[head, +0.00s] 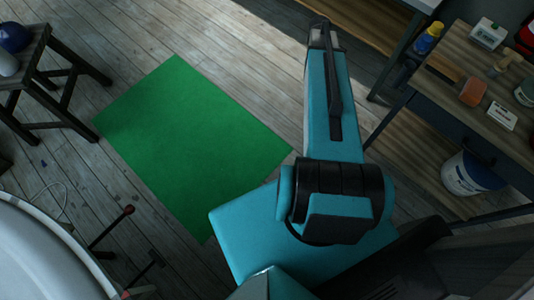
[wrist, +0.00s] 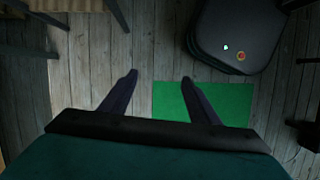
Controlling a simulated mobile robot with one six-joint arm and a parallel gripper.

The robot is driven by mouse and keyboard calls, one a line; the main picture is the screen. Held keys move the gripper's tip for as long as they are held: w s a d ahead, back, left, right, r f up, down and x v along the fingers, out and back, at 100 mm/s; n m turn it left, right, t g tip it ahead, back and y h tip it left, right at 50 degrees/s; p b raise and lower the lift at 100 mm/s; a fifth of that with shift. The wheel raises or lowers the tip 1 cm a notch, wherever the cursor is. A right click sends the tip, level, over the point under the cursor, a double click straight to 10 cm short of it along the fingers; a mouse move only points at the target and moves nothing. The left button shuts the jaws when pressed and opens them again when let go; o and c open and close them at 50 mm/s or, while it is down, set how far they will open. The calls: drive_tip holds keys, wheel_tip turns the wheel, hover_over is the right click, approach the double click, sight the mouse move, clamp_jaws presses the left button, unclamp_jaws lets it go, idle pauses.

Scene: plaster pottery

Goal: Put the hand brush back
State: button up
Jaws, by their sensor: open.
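On the wooden workbench (head: 480,95) at the right of the head view lies a long, flat brown-and-dark piece (head: 442,69) that looks like a hand brush. Right of it is a smaller wooden-handled tool (head: 507,61), also brush-like; I cannot tell for sure which is the hand brush. My gripper (wrist: 159,77) shows in the wrist view with its two dark fingers apart and nothing between them. It hangs over the plank floor by the green mat (wrist: 170,100). In the head view my teal arm stands mid-picture and I cannot make out the fingers.
The bench also holds an orange block (head: 472,92), a white box (head: 489,33), a white card (head: 502,116) and a blue-yellow bottle (head: 428,39). A white bucket (head: 470,174) stands below. A dark stool (head: 40,75) is at left. The green mat (head: 190,140) is bare.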

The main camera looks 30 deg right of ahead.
drive_tip(key=s+a+f, duration=0.2)
drive_tip(key=a+f, duration=0.2)
drive_tip(key=a, duration=0.3)
drive_tip(key=s+a+f+m, duration=0.1)
drive_tip(key=a+f, duration=0.2)
drive_tip(key=a, duration=0.3)
drive_tip(key=s+a+f, duration=0.2)
drive_tip(key=a+f, duration=0.2)
drive_tip(key=a, duration=0.3)
drive_tip(key=s+a+f+m+g, duration=0.1)
drive_tip(key=s+a+f, duration=0.2)
drive_tip(key=s+a, duration=0.3)
drive_tip(key=s+a+f+m, duration=0.1)
drive_tip(key=s+a+f, duration=0.2)
drive_tip(key=s+a, duration=0.3)
drive_tip(key=shift+s+a+f+g+y, duration=0.3)
drive_tip(key=shift+s+a+g, duration=0.1)
drive_tip(key=shift+a, duration=0.2)
drive_tip(key=shift+f+b, duration=0.75)
drive_tip(key=shift+b, duration=0.15)
drive_tip(key=shift+c, duration=0.3)
